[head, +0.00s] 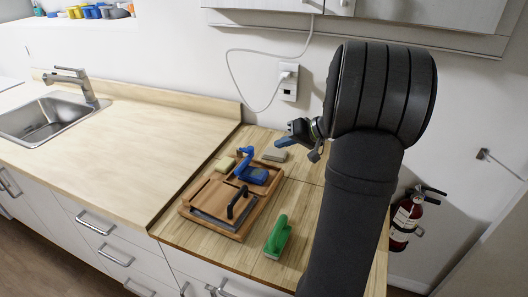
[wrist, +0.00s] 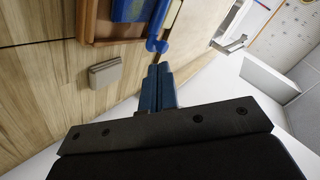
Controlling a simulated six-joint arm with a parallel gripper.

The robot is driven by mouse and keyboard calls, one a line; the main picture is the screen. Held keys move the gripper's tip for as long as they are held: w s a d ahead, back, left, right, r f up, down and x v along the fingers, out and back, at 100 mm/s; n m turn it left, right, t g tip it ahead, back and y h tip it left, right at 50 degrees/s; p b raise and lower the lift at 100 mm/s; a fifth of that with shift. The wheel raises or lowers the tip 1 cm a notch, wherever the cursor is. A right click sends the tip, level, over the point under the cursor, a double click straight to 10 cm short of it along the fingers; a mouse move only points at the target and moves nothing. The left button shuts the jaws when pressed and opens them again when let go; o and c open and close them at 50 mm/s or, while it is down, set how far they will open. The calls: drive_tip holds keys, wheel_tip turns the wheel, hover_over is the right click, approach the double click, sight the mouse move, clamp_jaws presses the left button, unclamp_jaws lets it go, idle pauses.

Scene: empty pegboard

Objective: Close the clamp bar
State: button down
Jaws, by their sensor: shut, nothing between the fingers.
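A wooden clamp board (head: 198,195) lies on the counter with a dark flat bar across its front and a black handle (head: 238,205) above it. A blue upright arm (head: 244,160) stands at its back beside a blue block (head: 255,175). I cannot tell which part is the clamp bar, though the blue arm looks raised. My gripper (head: 279,143) is shut and empty, above and right of the board's back. In the wrist view my shut fingertips (wrist: 158,70) point toward a blue rounded end (wrist: 157,45) at the board's edge; contact is not clear.
A grey block (head: 274,155) lies behind the board and a yellow sponge (head: 224,163) at its back left. A green-handled tool (head: 278,238) lies to the right. A raised pale countertop (head: 120,140) with a sink is at left. The wall is close behind.

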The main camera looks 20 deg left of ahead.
sight(252, 154)
drive_tip(key=w+d+f+m+y, duration=0.1)
drive_tip(key=w+f+m+y, duration=0.15)
drive_tip(key=m, duration=1.85)
drive_tip(key=shift+h, duration=0.35)
drive_tip(key=x, duration=1)
drive_tip(key=shift+w+d+f, duration=0.1)
drive_tip(key=shift+w+f, duration=0.05)
drive_tip(key=shift+f, duration=0.15)
drive_tip(key=shift+a+r, duration=0.3)
drive_tip(key=shift+r, duration=0.15)
drive_tip(key=shift+d, duration=0.1)
